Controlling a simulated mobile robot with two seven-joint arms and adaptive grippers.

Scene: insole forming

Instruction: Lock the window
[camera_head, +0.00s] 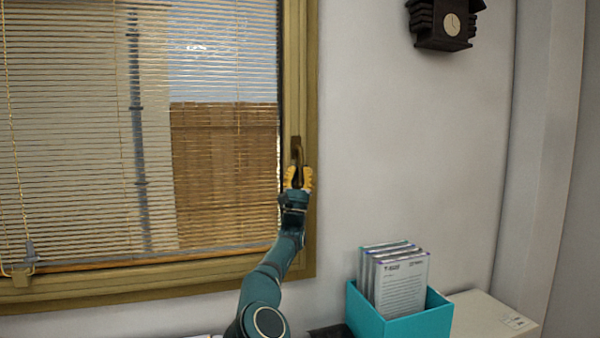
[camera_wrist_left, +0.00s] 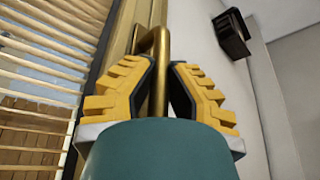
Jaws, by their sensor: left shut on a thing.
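The window (camera_head: 205,130) has a wooden frame (camera_head: 309,70) and a blind over its glass. A brass-coloured handle (camera_head: 298,152) sits on the right side of the frame and hangs downward from its mount. My left gripper (camera_head: 298,178) has its yellow fingers closed around the lower part of the handle. In the left wrist view the handle (camera_wrist_left: 160,60) runs down between the two yellow fingers (camera_wrist_left: 162,95). The sash looks flush with the frame, but I cannot tell for certain. My right gripper is not in view.
A teal box (camera_head: 400,318) with several upright booklets (camera_head: 400,280) stands below and right of the window. A pale surface (camera_head: 490,315) lies beside it. A dark clock (camera_head: 446,25) hangs high on the wall.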

